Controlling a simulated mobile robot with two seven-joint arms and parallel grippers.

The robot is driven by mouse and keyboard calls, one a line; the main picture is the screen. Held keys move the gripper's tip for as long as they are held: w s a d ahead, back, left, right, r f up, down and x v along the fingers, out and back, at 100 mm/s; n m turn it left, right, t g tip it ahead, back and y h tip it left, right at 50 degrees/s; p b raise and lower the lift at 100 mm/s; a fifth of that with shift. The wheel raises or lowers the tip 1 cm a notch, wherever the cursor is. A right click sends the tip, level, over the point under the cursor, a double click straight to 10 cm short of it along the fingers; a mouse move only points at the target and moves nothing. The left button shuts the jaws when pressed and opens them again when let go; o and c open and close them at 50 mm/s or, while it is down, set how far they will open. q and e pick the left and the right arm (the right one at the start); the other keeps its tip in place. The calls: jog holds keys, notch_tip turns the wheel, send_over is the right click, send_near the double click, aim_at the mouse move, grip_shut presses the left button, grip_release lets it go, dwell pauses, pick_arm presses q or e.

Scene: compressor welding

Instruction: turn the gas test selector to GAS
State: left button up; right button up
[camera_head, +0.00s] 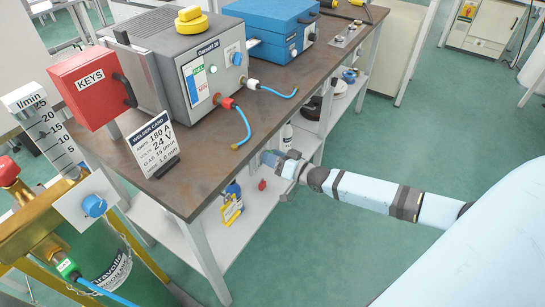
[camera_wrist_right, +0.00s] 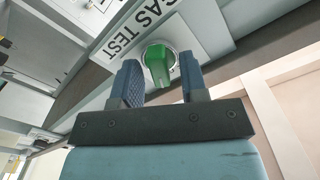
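The gas test selector (camera_wrist_right: 158,64) is a green knob on a pale panel lettered "GAS TEST" (camera_wrist_right: 150,22) in the right wrist view. Its handle points down in that picture, toward my gripper's base. My right gripper (camera_wrist_right: 160,78) is open, with one dark blue finger on each side of the knob; small gaps seem to show, and contact is unclear. In the head view the right gripper (camera_head: 271,159) is at the bench's front edge; I cannot make out the knob there. The selector's position markings are not readable. My left gripper is not in view.
The brown bench (camera_head: 205,180) carries the grey welder (camera_head: 185,65), red KEYS box (camera_head: 92,85), welder card (camera_head: 153,145) and blue case (camera_head: 270,28). A green gas cylinder (camera_head: 110,262) stands at left. The lower shelf (camera_head: 200,255) holds small items. Green floor is clear at right.

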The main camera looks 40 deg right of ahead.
pick_arm(q)
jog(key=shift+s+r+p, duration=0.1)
jog(key=shift+p, duration=0.55)
pick_arm(e)
jog(key=v, duration=1.4)
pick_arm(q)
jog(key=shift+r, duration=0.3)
pick_arm(e)
jog(key=shift+w, duration=0.1)
